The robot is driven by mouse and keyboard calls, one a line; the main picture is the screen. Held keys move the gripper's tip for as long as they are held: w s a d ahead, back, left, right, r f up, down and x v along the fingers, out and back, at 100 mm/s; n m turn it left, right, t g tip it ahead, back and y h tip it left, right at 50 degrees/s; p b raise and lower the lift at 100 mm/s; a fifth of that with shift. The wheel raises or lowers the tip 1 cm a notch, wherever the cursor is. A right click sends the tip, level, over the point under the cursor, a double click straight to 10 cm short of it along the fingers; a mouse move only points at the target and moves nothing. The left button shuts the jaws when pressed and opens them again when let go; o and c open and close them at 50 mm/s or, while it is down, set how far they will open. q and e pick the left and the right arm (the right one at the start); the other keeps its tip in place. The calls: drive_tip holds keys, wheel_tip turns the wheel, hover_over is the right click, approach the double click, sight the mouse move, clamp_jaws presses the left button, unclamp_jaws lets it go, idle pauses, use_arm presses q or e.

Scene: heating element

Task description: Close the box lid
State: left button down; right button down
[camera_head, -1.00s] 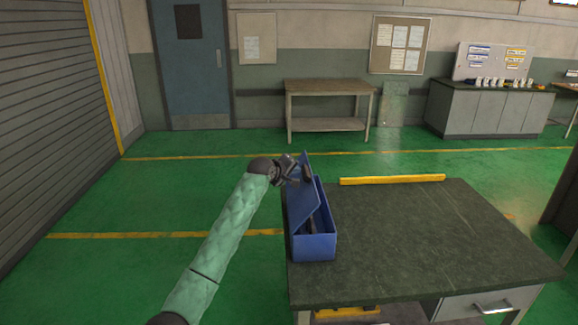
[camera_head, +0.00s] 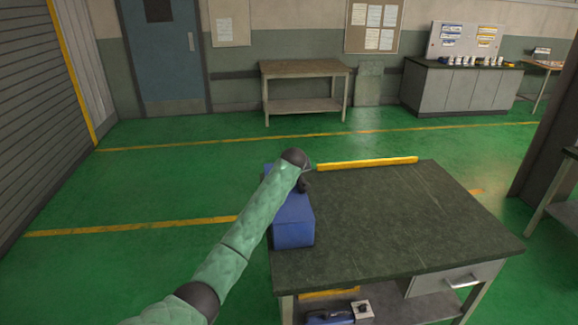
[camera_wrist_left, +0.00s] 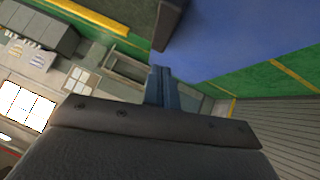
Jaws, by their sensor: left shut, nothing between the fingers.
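The blue box (camera_head: 293,234) stands on the left edge of the dark workbench. Its blue lid (camera_head: 292,208) now lies over the top and looks flat, with no open inside showing. My left arm hides the far part of the lid, so I cannot tell if it is fully seated there. My left gripper (camera_head: 304,187) is over the lid's right side, shut and empty, close to or touching it. In the left wrist view a broad blue surface (camera_wrist_left: 245,35) fills the upper right beside a dark finger. My right gripper is in neither view.
A yellow bar (camera_head: 367,163) lies along the workbench's far edge. The workbench top (camera_head: 400,220) is otherwise clear. A case sits on the shelf below. Another table (camera_head: 305,70) and a cabinet stand by the far wall.

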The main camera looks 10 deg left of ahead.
sight(300, 180)
use_arm(q)
drive_tip(key=shift+w+d+f+m+g+y, duration=0.15)
drive_tip(key=shift+d+f+m+g+y, duration=0.15)
drive_tip(key=shift+d+f+y, duration=0.4)
drive_tip(key=shift+f, duration=0.45)
drive_tip(key=shift+w+d+f+b, duration=0.1)
drive_tip(key=shift+d+f+b, duration=0.15)
drive_tip(key=shift+f+b, duration=0.2)
drive_tip(key=shift+f, duration=0.1)
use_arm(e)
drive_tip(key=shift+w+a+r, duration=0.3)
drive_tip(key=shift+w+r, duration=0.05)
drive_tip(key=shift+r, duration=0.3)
use_arm(q)
drive_tip(key=shift+f, duration=0.1)
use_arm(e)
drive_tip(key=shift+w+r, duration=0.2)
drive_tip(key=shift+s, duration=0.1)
